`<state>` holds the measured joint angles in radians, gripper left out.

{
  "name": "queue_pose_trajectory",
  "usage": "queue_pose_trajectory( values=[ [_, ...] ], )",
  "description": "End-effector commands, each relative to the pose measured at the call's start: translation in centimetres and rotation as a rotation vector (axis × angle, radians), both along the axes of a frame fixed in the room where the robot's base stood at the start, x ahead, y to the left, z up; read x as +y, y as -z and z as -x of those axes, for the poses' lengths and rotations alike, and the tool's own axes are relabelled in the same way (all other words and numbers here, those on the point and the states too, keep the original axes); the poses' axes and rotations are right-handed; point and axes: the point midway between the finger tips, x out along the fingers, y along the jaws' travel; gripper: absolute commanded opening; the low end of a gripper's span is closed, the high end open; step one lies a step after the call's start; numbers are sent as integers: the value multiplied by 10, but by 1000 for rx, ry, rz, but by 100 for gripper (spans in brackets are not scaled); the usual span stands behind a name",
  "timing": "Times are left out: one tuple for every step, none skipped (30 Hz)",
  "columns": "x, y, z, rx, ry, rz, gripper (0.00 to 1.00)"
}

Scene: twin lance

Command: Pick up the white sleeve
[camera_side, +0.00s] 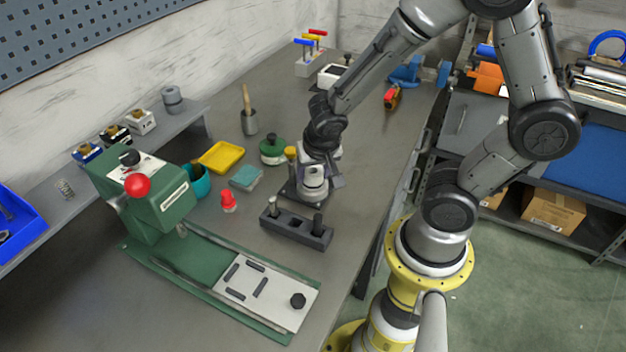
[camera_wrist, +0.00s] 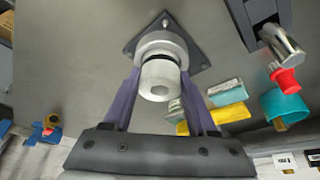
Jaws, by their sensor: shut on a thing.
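The white sleeve (camera_wrist: 158,80) is a stepped white cylinder with a dark band and a wider collar at its far end. My gripper (camera_wrist: 160,85) has a finger on each side of it and is shut on it. In the side view the sleeve (camera_side: 315,190) shows below my gripper (camera_side: 320,172), over a dark square plate (camera_side: 288,190). In the wrist view the plate (camera_wrist: 192,52) lies behind the collar, with a small post tip (camera_wrist: 165,21) showing beyond it. Whether the sleeve touches the plate, I cannot tell.
A dark block (camera_side: 294,229) with upright pegs stands just in front of the plate. A red piece (camera_side: 228,203), a teal box (camera_side: 246,178), a yellow tray (camera_side: 222,157) and a green jar (camera_side: 272,151) stand left. A green press (camera_side: 165,215) fills the front left.

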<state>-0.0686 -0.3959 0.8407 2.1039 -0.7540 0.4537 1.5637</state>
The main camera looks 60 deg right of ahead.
Motion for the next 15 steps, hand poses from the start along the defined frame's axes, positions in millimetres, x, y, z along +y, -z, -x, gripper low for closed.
queue_pose_trajectory(
  values=[
    [0,0,0,0,0,0,9],
    [0,0,0,0,0,0,3],
    [0,0,0,0,0,0,0],
    [0,0,0,-1,0,0,0],
    [0,0,0,-1,0,0,0],
    [0,0,0,-1,0,0,0],
    [0,0,0,-1,0,0,0],
    [0,0,0,-1,0,0,0],
    [0,-1,0,-1,0,0,0],
    [0,-1,0,-1,0,0,0],
    [0,-1,-1,-2,1,0,0],
    [0,-2,-1,-3,0,0,0],
    [0,-4,-1,-3,1,0,0],
    [0,-5,-1,-4,2,-1,0],
    [0,-8,-1,-5,2,0,0]
  ],
)
